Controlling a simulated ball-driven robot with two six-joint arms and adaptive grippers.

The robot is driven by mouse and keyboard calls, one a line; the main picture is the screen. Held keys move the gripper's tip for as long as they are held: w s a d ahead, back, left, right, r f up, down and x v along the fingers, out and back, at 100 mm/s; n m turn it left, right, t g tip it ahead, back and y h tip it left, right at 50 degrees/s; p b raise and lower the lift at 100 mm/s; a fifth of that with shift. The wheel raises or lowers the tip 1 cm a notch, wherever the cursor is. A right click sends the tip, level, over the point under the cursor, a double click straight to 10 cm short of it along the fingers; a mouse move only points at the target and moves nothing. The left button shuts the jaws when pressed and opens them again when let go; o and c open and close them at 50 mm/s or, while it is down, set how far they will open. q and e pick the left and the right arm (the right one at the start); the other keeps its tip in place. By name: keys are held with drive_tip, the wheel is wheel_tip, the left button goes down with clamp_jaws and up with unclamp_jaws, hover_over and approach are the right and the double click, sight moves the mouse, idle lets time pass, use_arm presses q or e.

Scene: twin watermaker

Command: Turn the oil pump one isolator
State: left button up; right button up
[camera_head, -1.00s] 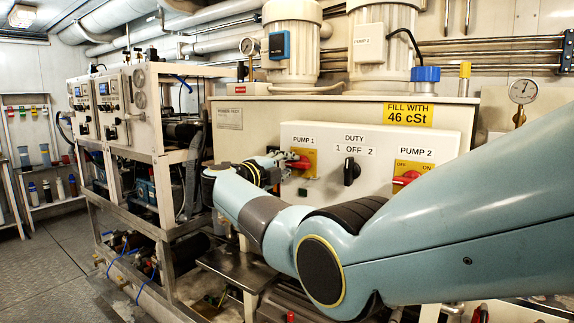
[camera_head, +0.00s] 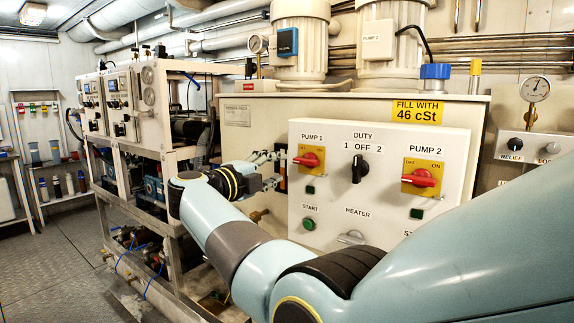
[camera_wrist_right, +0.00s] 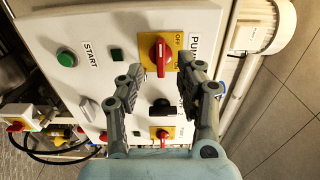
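The pump one isolator is a red rotary handle (camera_head: 308,160) on a yellow plate below the PUMP 1 label, at the panel's left. Its handle lies nearly level, much like the pump 2 one. In the wrist view the handle (camera_wrist_right: 162,54) appears between and beyond my finger tips. My right gripper (camera_head: 274,168) is just left of the isolator in the head view, apart from it. In the wrist view my right gripper (camera_wrist_right: 162,70) is open and empty, its fingers wide apart. My left gripper is not in view.
The white panel (camera_head: 340,190) also carries a black duty knob (camera_head: 358,168), the pump 2 isolator (camera_head: 422,178), a green start button (camera_head: 309,224) and a heater knob (camera_head: 351,237). A metal equipment rack (camera_head: 160,150) stands left. Open floor (camera_head: 60,250) lies further left.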

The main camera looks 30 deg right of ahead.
drive_tip(key=v, duration=0.3)
drive_tip(key=shift+s+a, duration=0.1)
drive_tip(key=shift+a, duration=0.25)
